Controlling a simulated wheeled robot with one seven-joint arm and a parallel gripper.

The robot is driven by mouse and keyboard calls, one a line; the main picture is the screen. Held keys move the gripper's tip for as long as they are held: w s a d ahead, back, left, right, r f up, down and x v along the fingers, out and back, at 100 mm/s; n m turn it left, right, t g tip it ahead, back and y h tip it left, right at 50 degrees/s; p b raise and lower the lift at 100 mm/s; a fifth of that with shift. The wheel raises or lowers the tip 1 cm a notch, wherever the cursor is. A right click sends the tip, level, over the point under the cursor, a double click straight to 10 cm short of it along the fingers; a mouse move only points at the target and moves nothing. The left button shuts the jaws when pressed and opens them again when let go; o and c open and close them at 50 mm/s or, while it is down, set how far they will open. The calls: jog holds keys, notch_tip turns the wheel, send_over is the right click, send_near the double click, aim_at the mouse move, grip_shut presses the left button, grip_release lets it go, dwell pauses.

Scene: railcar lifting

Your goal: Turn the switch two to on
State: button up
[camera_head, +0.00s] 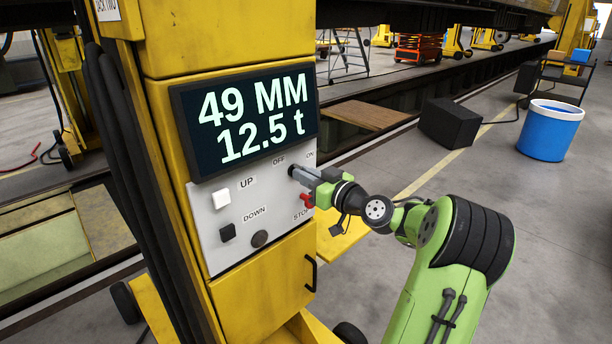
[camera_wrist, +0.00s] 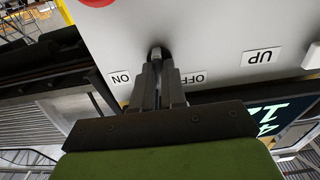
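The switch (camera_head: 292,170) is a small dark knob at the upper right of the grey control panel (camera_head: 210,245), between the OFF and ON labels. In the wrist view the switch (camera_wrist: 156,52) shows a pale tip between my fingertips, with ON at left and OFF at right in that turned picture. My gripper (camera_head: 303,177) reaches the panel from the right. In the wrist view my gripper (camera_wrist: 158,68) has its fingers close together around the knob and appears shut on it. The fingers hide much of the knob, so I cannot tell which way it points.
A white UP button (camera_head: 221,198), a black DOWN button (camera_head: 227,232) and a red stop control (camera_head: 307,200) share the panel. The display (camera_head: 247,120) above reads 49 MM and 12.5 t. A blue bucket (camera_head: 548,132) and black box (camera_head: 449,124) stand on the floor behind.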

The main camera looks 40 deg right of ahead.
grip_shut()
jog(key=shift+m, duration=0.3)
jog(key=m+p, duration=0.2)
jog(key=m, duration=0.3)
jog(key=m+p, duration=0.2)
jog(key=m, duration=0.4)
jog(key=shift+d+f+p, duration=0.1)
jog(key=shift+d+p, duration=0.1)
jog(key=shift+p, duration=0.1)
jog(key=shift+m, duration=0.3)
jog(key=o, duration=0.6)
grip_release()
jog(key=shift+c, duration=0.2)
